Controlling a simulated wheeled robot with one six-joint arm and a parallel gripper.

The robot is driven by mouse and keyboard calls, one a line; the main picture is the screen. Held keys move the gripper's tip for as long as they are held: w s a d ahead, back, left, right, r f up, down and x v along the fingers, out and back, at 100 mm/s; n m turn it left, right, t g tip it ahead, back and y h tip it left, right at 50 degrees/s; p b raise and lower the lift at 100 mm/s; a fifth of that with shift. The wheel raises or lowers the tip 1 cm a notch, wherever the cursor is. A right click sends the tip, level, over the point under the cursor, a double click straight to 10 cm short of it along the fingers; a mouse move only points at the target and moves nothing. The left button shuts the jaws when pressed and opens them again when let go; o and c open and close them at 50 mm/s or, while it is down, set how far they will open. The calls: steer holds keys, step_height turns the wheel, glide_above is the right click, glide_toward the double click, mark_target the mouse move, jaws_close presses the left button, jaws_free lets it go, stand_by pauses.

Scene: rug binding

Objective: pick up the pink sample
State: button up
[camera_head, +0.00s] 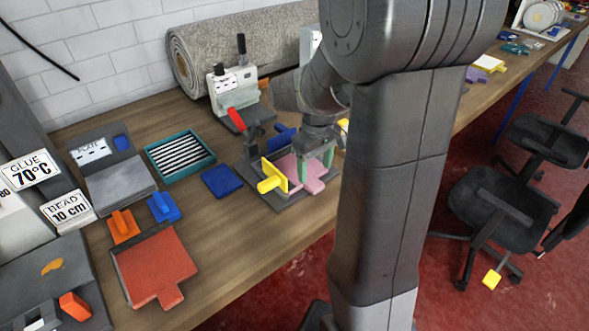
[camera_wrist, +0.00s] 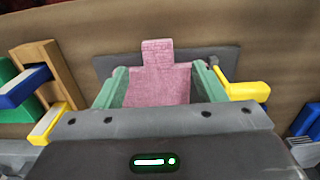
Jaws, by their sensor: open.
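The pink sample (camera_head: 314,185) is a flat piece with a narrow tab, lying on a dark grey plate (camera_head: 283,205) on the workbench. My gripper (camera_head: 315,168) is right over it, with its green fingers pointing down. In the wrist view, the pink sample (camera_wrist: 157,85) shows between the two open fingers of my gripper (camera_wrist: 161,88), its tab pointing away. The fingers stand at either side of its body; I cannot tell whether they touch it. Its near part is hidden behind my gripper.
A yellow handled piece (camera_head: 272,178) stands close beside the sample, and a blue one (camera_head: 283,136) is behind. A dark blue sample (camera_head: 221,181) and a teal tray (camera_head: 180,156) lie to the left. A grey machine (camera_head: 234,92) and a rolled rug (camera_head: 225,45) stand behind.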

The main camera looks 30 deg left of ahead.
mark_target(316, 184)
step_height(316, 184, down, 5)
steer(key=shift+d+f, duration=0.1)
steer(key=shift+d, duration=0.05)
steer(key=c, duration=1.2)
